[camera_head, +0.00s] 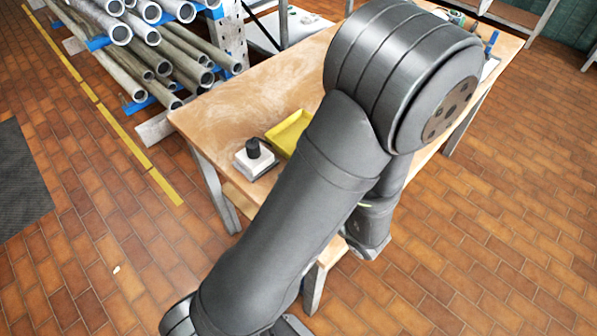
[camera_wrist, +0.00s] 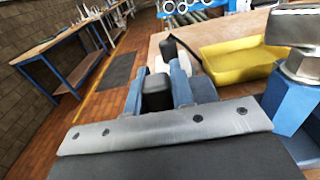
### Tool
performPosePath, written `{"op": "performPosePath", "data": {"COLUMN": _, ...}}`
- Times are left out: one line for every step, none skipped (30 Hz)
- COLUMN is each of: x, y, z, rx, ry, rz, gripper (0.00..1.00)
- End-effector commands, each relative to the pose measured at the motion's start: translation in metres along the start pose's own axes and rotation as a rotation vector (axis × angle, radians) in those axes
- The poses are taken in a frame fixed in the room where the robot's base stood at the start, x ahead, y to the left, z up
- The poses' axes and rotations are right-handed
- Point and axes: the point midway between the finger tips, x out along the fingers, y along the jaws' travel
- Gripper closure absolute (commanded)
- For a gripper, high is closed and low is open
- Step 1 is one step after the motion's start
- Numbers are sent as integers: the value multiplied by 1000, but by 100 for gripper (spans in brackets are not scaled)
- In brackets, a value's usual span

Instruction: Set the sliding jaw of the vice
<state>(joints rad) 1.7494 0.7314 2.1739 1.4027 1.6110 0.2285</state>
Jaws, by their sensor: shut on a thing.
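In the wrist view my gripper (camera_wrist: 157,78) has two blue-grey fingers, shut on a black rounded block (camera_wrist: 156,97) between them. I cannot tell for sure whether this block is part of the vice's sliding jaw. A blue post with a grey metal top (camera_wrist: 297,97) stands at the right edge, cut off by the frame; it looks like part of the vice. In the head view my arm hides the gripper and the vice.
A yellow tray (camera_head: 289,131) lies on the wooden bench (camera_head: 225,110). Beside it stands a white block with a black knob (camera_head: 254,157). A rack of grey pipes (camera_head: 150,60) stands behind, at left. Another bench (camera_wrist: 60,45) stands far left in the wrist view.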

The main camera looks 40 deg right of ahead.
Motion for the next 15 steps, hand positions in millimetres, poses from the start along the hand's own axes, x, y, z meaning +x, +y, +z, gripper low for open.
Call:
{"op": "performPosePath", "data": {"x": 0, "y": 5, "z": -1, "rx": 7, "ry": 0, "rz": 9, "gripper": 100}}
{"op": "performPosePath", "data": {"x": 0, "y": 5, "z": -1, "rx": 8, "ry": 0, "rz": 10, "gripper": 100}}
{"op": "performPosePath", "data": {"x": 0, "y": 6, "z": -1, "rx": 8, "ry": 0, "rz": 10, "gripper": 100}}
{"op": "performPosePath", "data": {"x": 1, "y": 6, "z": -1, "rx": 9, "ry": 0, "rz": 11, "gripper": 74}}
{"op": "performPosePath", "data": {"x": 1, "y": 6, "z": -1, "rx": 9, "ry": 0, "rz": 11, "gripper": 68}}
{"op": "performPosePath", "data": {"x": 1, "y": 6, "z": -1, "rx": 9, "ry": 0, "rz": 11, "gripper": 61}}
{"op": "performPosePath", "data": {"x": 1, "y": 5, "z": -1, "rx": 9, "ry": 0, "rz": 10, "gripper": 56}}
{"op": "performPosePath", "data": {"x": 1, "y": 5, "z": -1, "rx": 8, "ry": 0, "rz": 10, "gripper": 56}}
{"op": "performPosePath", "data": {"x": 0, "y": 5, "z": -1, "rx": 8, "ry": 0, "rz": 9, "gripper": 56}}
{"op": "performPosePath", "data": {"x": 0, "y": 4, "z": -1, "rx": 7, "ry": 0, "rz": 9, "gripper": 56}}
{"op": "performPosePath", "data": {"x": 0, "y": 4, "z": -1, "rx": 7, "ry": 0, "rz": 9, "gripper": 56}}
{"op": "performPosePath", "data": {"x": 0, "y": 4, "z": -1, "rx": 6, "ry": 0, "rz": 8, "gripper": 56}}
{"op": "performPosePath", "data": {"x": 0, "y": 4, "z": -1, "rx": 6, "ry": 0, "rz": 8, "gripper": 56}}
{"op": "performPosePath", "data": {"x": 0, "y": 4, "z": -1, "rx": 6, "ry": 0, "rz": 8, "gripper": 56}}
{"op": "performPosePath", "data": {"x": 0, "y": 4, "z": -1, "rx": 6, "ry": 0, "rz": 7, "gripper": 56}}
